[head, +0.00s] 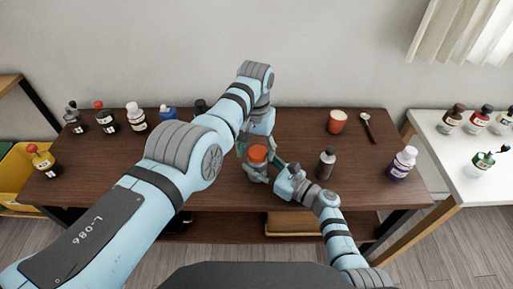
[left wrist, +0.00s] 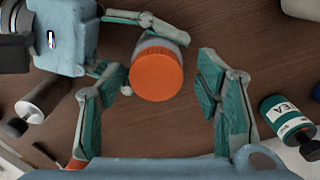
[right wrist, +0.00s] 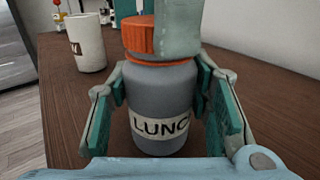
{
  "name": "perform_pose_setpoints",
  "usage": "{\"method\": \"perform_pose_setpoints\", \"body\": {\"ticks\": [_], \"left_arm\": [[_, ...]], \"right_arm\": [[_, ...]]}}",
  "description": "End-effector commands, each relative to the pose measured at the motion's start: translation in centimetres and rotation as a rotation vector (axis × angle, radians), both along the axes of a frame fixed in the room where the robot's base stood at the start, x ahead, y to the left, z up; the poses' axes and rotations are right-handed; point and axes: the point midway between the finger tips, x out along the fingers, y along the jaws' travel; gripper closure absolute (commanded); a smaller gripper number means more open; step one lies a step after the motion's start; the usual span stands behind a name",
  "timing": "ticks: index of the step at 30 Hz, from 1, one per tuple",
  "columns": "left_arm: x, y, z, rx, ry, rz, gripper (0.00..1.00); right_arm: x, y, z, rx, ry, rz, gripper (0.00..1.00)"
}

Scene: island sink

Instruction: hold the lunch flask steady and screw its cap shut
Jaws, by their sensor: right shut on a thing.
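The lunch flask (right wrist: 160,100) is a grey jar with a "LUNC…" label, upright on the brown table. Its orange cap (left wrist: 157,75) sits on top, also visible in the head view (head: 257,153); I cannot tell how tight it is. My right gripper (right wrist: 160,82) is shut on the flask body from the side. My left gripper (left wrist: 162,70) is open above the flask, one finger on each side of the cap with gaps. In the right wrist view a left finger hides part of the cap.
A dark grey bottle (head: 326,164) stands close right of my right gripper. A red cup (head: 337,122), a spoon (head: 367,124) and a purple bottle (head: 402,164) are farther right. Several bottles line the table's back left. The front left tabletop (head: 90,185) is clear.

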Motion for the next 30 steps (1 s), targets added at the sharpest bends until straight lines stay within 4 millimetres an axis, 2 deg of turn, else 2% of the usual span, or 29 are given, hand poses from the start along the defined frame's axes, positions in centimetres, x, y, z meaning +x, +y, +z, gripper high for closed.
{"method": "perform_pose_setpoints", "body": {"ticks": [8, 18, 26, 30], "left_arm": [[0.1, -0.1, 0.2, -0.002, -0.003, 0.0, 0.4], [0.2, -0.1, 4.2, -0.005, -0.004, 0.0, 0.4], [0.2, -0.1, 4.6, -0.005, -0.001, 0.0, 0.4], [0.2, -0.1, 4.6, -0.005, -0.001, 0.0, 0.2]], "right_arm": [[-0.1, 0.1, 0.0, 0.001, 0.001, 0.003, 1.0], [-0.1, 0.1, -0.1, 0.001, 0.001, 0.004, 1.0], [-0.1, 0.2, 0.0, 0.001, 0.001, 0.004, 1.0], [-0.1, 0.2, 0.0, 0.001, 0.001, 0.004, 1.0]]}}
